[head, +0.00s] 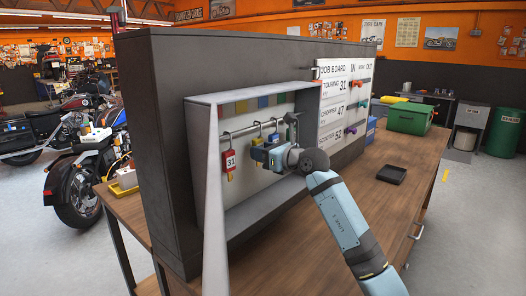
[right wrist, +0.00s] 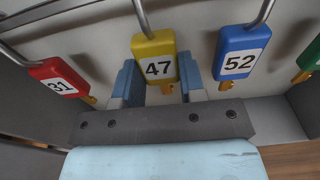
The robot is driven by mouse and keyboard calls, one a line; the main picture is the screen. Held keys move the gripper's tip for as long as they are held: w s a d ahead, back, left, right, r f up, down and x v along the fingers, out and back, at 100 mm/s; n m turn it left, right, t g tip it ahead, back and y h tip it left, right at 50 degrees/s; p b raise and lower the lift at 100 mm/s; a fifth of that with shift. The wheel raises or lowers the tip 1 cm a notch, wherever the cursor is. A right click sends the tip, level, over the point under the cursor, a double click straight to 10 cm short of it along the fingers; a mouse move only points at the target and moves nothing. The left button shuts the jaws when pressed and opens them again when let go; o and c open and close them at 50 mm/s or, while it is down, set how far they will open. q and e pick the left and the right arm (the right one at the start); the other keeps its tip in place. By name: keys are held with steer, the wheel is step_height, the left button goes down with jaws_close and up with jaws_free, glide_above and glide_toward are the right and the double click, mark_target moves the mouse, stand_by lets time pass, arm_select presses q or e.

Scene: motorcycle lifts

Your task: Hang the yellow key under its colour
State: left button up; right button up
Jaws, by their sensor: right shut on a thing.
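The yellow key tag numbered 47 (right wrist: 157,58) is at the centre of the right wrist view, with a metal hook at its top. My right gripper (right wrist: 160,84) is shut on it, one blue finger on each side of its lower part. In the head view my right gripper (head: 264,154) is inside the open key cabinet (head: 215,190) and hides most of the yellow tag. A row of coloured patches (head: 262,102) runs along the cabinet's back above the rail (head: 240,132). Whether the tag's weight rests on its hook, I cannot tell. My left gripper is not in view.
A red tag numbered 31 (right wrist: 58,78) hangs to the left, a blue tag numbered 52 (right wrist: 241,52) close to the right, and a green tag (right wrist: 310,57) farther right. The cabinet walls enclose the gripper's space. A black tray (head: 391,174) lies on the wooden bench.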

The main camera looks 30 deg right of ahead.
steer(key=o, duration=1)
steer(key=shift+c, duration=0.2)
steer(key=f+b+v, duration=0.1)
steer(key=b+v, duration=0.1)
steer(key=v, duration=1.1)
steer(key=shift+s+r, duration=0.4)
steer(key=shift+r, duration=0.05)
steer(key=shift+d, duration=0.15)
